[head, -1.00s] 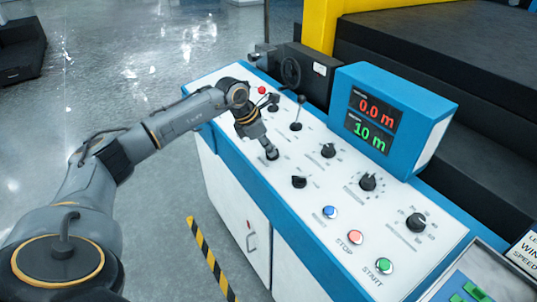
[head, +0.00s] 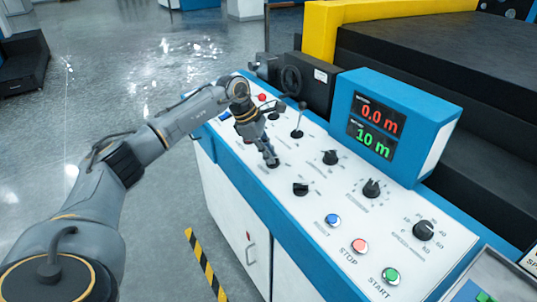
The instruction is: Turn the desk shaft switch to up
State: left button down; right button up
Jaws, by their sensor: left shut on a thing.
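The control desk's white sloping panel (head: 390,215) carries several switches, knobs and levers. My left gripper (head: 272,162) reaches down onto the panel from the left. Its fingers are shut on a small switch between the levers and a black knob. The fingers hide most of that switch, so I cannot read its position. The labels are too small to read, so I cannot confirm that it is the desk shaft switch. My right gripper is not in view.
A lever (head: 299,119) stands just behind my left gripper, and a black knob (head: 301,189) sits in front. A blue display box (head: 407,125) rises at the panel's back, reading 0.0 m and 10 m. Blue, red and green buttons (head: 390,276) lie nearer me.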

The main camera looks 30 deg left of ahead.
pick_arm(q)
jog(key=shift+s+d+f, duration=0.15)
jog(key=shift+d+f, duration=0.05)
jog(key=shift+f, duration=0.2)
jog(key=c, duration=1.4)
grip_release()
jog(key=v, duration=1.2)
jog(key=shift+w+r, duration=0.2)
jog(key=shift+r, duration=0.05)
jog(key=shift+f, duration=0.1)
